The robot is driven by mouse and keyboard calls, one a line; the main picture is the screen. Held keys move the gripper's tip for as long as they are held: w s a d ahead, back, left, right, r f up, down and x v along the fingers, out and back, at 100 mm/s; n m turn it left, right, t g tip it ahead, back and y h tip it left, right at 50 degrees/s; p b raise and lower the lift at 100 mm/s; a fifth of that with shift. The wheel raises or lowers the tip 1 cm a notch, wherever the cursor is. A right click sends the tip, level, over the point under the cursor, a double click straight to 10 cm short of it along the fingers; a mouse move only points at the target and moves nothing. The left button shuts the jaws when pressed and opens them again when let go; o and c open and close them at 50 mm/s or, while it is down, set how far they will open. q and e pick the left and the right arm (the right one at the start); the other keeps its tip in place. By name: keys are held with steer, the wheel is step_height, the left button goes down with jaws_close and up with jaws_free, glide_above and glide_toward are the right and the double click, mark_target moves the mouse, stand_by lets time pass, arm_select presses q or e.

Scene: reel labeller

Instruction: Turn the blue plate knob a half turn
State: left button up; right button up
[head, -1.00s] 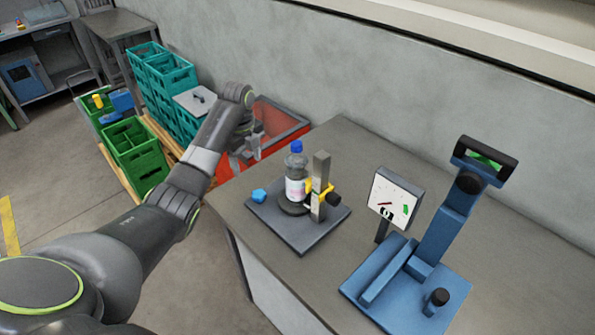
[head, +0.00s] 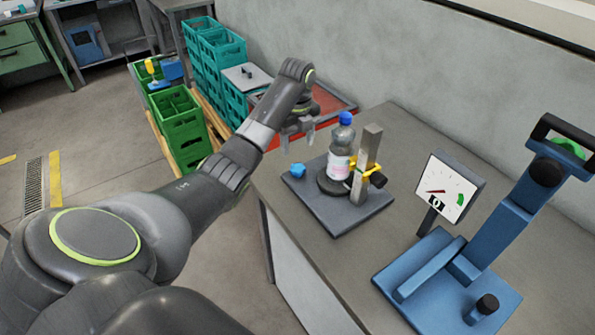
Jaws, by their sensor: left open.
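The blue plate knob (head: 298,170) is a small star-shaped knob at the left corner of a dark square plate (head: 345,218) on the grey bench. My left gripper (head: 297,140) is open and empty, with its fingers pointing down. It shows just above the knob in the picture, apart from it. A clear bottle (head: 340,150) with a blue cap and a pink-and-white label stands upright on a round dark disc on the plate. A grey post (head: 367,150) with a yellow clamp and black knob stands beside it. My right gripper is not in view.
A blue stand (head: 450,280) with a dial gauge (head: 449,188) stands on the right of the bench. A red bin (head: 335,100) lies behind my left gripper. Green crates (head: 180,125) and teal crates (head: 222,55) stand left of the bench.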

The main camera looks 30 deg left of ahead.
mark_target(297, 167)
arm_select(q)
step_height(297, 167, down, 8)
steer(key=shift+f+p, duration=0.15)
steer(key=shift+p, duration=0.4)
steer(key=shift+c, duration=0.2)
steer(key=c, duration=0.9)
